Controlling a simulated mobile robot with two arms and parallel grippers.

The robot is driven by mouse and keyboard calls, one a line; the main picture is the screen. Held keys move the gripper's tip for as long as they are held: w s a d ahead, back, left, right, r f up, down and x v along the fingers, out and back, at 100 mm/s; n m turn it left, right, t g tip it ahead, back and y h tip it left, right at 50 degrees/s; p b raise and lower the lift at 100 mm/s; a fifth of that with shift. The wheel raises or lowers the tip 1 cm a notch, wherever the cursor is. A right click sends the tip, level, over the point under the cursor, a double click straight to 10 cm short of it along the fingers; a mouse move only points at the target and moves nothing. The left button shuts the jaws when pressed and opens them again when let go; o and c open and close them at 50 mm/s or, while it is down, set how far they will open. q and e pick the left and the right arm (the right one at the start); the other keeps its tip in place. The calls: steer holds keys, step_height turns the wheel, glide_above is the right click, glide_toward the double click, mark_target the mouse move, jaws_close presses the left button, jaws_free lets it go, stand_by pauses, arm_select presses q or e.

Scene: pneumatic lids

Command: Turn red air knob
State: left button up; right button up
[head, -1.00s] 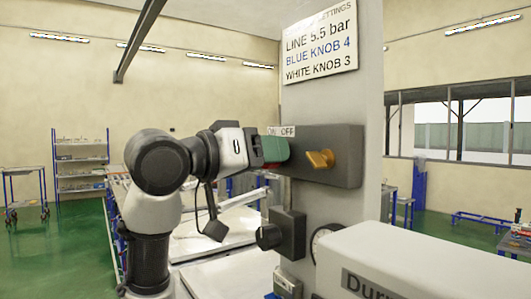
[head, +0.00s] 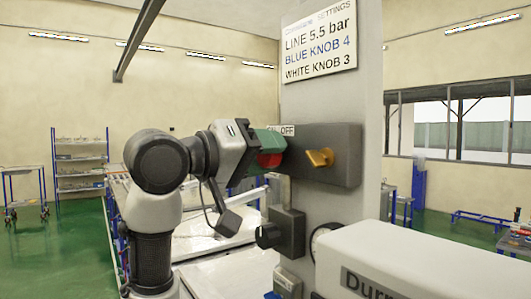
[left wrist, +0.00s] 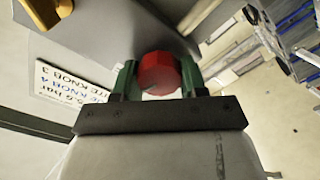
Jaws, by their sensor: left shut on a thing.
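The red air knob (head: 268,160) sits on the left part of a dark grey panel (head: 345,140), under an ON/OFF label (head: 287,130). My left gripper (head: 269,148) is shut on the red knob, with its green fingers on either side. In the left wrist view the red knob (left wrist: 160,74) sits between the two green fingers of the gripper (left wrist: 161,80). The gripper is tilted about its own axis in the head view. My right gripper is out of view.
A black knob (head: 268,236) and a gauge (head: 318,240) are below. A settings sign (head: 320,45) hangs above. A white machine housing (head: 440,255) fills the lower right.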

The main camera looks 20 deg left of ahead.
arm_select(q)
steer(key=n, duration=0.6)
steer(key=shift+f, duration=0.1)
steer(key=n, duration=0.6)
steer(key=shift+f+n+p, duration=0.15)
steer(key=shift+n+p, duration=0.15)
stand_by(0.3)
steer(key=o, duration=0.9)
steer(key=shift+a, duration=0.15)
